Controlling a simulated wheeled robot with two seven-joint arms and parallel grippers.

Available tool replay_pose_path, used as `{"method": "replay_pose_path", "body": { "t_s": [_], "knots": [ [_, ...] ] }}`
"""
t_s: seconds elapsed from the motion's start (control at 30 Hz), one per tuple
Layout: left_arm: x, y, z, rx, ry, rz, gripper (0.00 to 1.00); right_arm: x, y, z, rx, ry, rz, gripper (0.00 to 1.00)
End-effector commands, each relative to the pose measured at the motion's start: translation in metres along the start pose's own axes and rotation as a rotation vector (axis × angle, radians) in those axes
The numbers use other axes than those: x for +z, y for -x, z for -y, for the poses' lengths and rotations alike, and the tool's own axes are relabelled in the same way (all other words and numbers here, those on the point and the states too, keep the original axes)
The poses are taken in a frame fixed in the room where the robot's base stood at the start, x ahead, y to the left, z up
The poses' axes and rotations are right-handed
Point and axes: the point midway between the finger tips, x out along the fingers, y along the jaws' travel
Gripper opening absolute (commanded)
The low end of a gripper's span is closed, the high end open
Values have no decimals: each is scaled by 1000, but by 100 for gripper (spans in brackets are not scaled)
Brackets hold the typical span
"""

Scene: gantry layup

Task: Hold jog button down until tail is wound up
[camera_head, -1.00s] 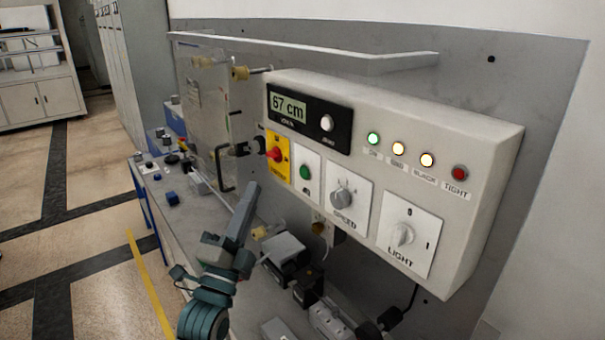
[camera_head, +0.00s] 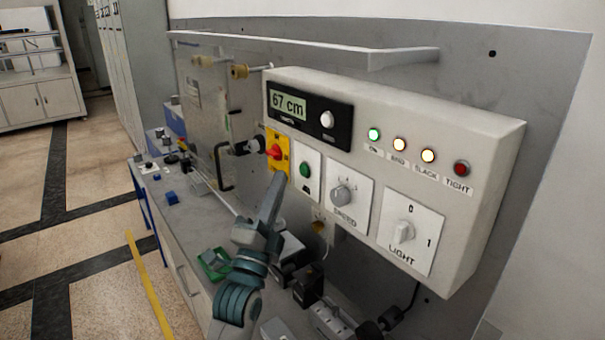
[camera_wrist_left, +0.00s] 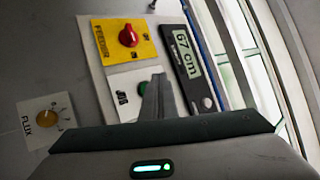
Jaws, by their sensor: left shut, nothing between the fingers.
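The green jog button (camera_head: 305,169) sits on a white plate on the control box. In the left wrist view the jog button (camera_wrist_left: 144,88) is partly hidden behind my fingers. My left gripper (camera_head: 279,180) is shut and empty, its tips just left of and below the button in the head view. The left gripper also shows in the wrist view (camera_wrist_left: 158,82); I cannot tell whether it touches the button. The display (camera_head: 288,105) reads 67 cm. The slack lamp (camera_head: 428,156) glows; the tight lamp (camera_head: 461,168) looks dark red. The tail is not clearly visible. My right gripper is out of view.
A red feeder knob (camera_head: 275,152) on a yellow plate is close left of the button. The speed knob (camera_head: 343,194) and light switch (camera_head: 404,232) are to the right. A green object (camera_head: 213,263) and small devices lie on the bench below.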

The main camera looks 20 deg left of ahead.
Motion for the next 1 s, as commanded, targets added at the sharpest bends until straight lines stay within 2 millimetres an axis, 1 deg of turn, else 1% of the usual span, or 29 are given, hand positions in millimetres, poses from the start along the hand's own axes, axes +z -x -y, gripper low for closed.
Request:
{"method": "replay_pose_path", "body": {
  "t_s": [0.1,0.3,1.0],
  "knots": [
    [-6,-8,-6,1,1,0,0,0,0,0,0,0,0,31],
    [-11,-15,-11,1,1,-1,0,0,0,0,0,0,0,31],
    [-12,-16,-12,1,0,-1,0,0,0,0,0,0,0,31]
  ]
}}
